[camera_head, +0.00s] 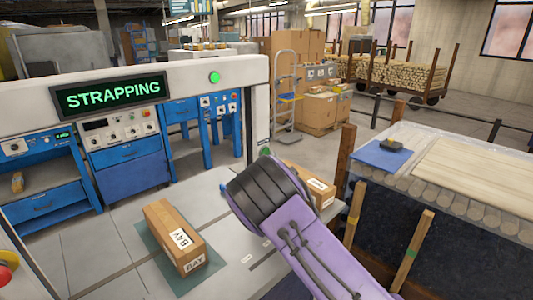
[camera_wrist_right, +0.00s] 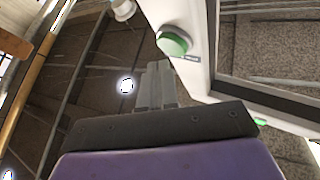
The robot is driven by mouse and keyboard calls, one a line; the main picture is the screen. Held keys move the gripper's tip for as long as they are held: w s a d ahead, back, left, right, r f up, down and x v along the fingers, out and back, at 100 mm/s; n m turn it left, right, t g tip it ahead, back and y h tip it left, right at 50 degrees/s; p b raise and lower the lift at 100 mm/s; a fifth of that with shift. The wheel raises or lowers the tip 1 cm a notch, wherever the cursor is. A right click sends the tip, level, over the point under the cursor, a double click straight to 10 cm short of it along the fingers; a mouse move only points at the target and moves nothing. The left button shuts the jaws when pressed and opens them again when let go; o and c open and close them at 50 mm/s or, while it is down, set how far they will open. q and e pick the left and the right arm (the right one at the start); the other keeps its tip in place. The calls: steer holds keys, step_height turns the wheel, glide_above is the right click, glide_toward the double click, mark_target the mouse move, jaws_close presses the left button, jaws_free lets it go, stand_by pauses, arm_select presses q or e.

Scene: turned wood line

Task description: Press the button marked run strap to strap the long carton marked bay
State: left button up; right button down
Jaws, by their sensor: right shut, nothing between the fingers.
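The long brown carton marked BAY (camera_head: 160,222) lies on a dark green patch of the grey table, inside the white strapping arch (camera_head: 222,72). I cannot make out a strap around it. The arch's display (camera_head: 112,95) reads STRAPPING in green, and a green lamp (camera_head: 215,78) is lit. A green button (camera_head: 265,152) shows at the arch's right post, partly behind my right arm; it is larger in the right wrist view (camera_wrist_right: 173,43). No marking is readable there. My right gripper (camera_wrist_right: 155,68) is shut and empty, its fingertips just below the button, apparently apart from it. My left gripper is out of view.
A second carton (camera_head: 318,188) lies behind my right arm. A red knob on yellow (camera_head: 7,274) is at the left edge. Blue control benches (camera_head: 130,165) stand beyond the arch. A roller table with boards (camera_head: 480,175) is at right.

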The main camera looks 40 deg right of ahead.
steer(key=s, duration=0.5)
steer(key=shift+d+p, duration=0.2)
steer(key=shift+p, duration=0.15)
stand_by(0.7)
